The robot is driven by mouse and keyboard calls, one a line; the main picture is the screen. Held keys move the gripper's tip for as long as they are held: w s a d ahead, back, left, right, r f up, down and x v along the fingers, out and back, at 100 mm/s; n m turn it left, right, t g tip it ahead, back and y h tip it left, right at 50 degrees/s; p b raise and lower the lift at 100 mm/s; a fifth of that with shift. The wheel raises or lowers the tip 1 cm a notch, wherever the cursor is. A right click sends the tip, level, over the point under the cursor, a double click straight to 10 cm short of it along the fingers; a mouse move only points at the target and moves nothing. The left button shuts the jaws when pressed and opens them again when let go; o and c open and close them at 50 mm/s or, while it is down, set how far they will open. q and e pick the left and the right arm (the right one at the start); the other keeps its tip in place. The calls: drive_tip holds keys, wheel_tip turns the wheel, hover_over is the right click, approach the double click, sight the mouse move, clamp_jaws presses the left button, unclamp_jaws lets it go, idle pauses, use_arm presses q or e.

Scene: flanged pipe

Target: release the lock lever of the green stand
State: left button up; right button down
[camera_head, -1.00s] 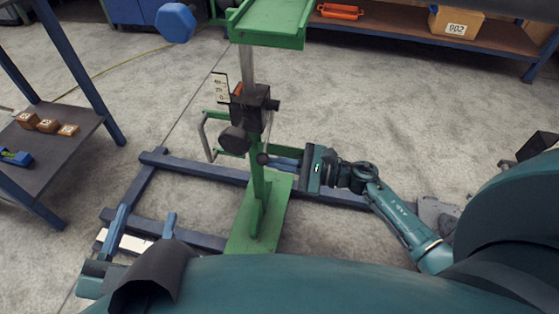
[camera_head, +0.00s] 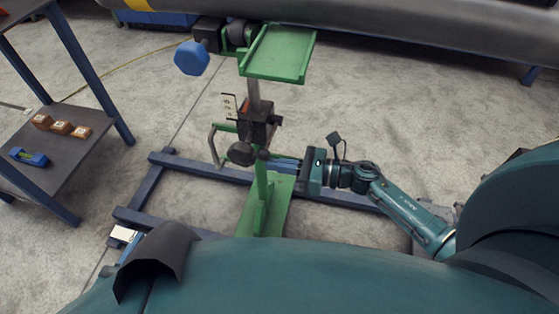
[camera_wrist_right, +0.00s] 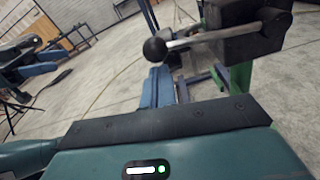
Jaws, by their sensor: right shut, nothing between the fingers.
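The green stand (camera_head: 275,55) rises from a green foot, with a black clamp block (camera_head: 257,125) on its post. The lock lever is a metal rod with a black ball knob; the knob (camera_head: 263,154) hangs below the block. In the right wrist view the knob (camera_wrist_right: 155,50) and rod (camera_wrist_right: 200,39) lie just beyond my fingertips. My right gripper (camera_head: 272,164) is shut and empty, its blue fingers close beside the knob; I cannot tell whether they touch.
A large grey pipe (camera_head: 400,32) crosses the top, above the floor. A blue hex knob (camera_head: 191,58) and a grey loop handle (camera_head: 215,145) stick out left of the post. A blue floor frame (camera_head: 210,170) surrounds the foot. A side shelf (camera_head: 65,160) holds several wooden blocks.

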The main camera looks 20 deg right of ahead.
sight(267, 152)
drive_tip(key=r+m+p, duration=0.1)
drive_tip(key=r, duration=0.1)
drive_tip(key=r+m+p, duration=0.1)
drive_tip(key=shift+w+d+r+m, duration=0.1)
drive_tip(key=shift+w+r+m, duration=0.1)
drive_tip(key=shift+r+m, duration=0.15)
use_arm(q)
drive_tip(key=shift+n+t+y, duration=0.3)
drive_tip(key=shift+n, duration=0.5)
drive_tip(key=shift+s+a+r+p, duration=0.15)
drive_tip(key=shift+a+r, duration=0.1)
drive_tip(key=shift+r, duration=0.45)
drive_tip(key=shift+s+a+r+p, duration=0.15)
drive_tip(key=shift+a+r+p, duration=0.05)
drive_tip(key=shift+r, duration=0.55)
drive_tip(key=shift+s+a+r+p, duration=0.15)
drive_tip(key=shift+a+r, duration=0.1)
drive_tip(key=shift+r, duration=0.45)
use_arm(e)
drive_tip(key=shift+w+d+r, duration=0.15)
drive_tip(key=shift+w+r, duration=0.05)
drive_tip(key=shift+r, duration=0.55)
use_arm(q)
drive_tip(key=shift+a, duration=0.1)
use_arm(e)
drive_tip(key=shift+w+r, duration=0.1)
drive_tip(key=shift+r, duration=0.05)
drive_tip(key=shift+d, duration=0.1)
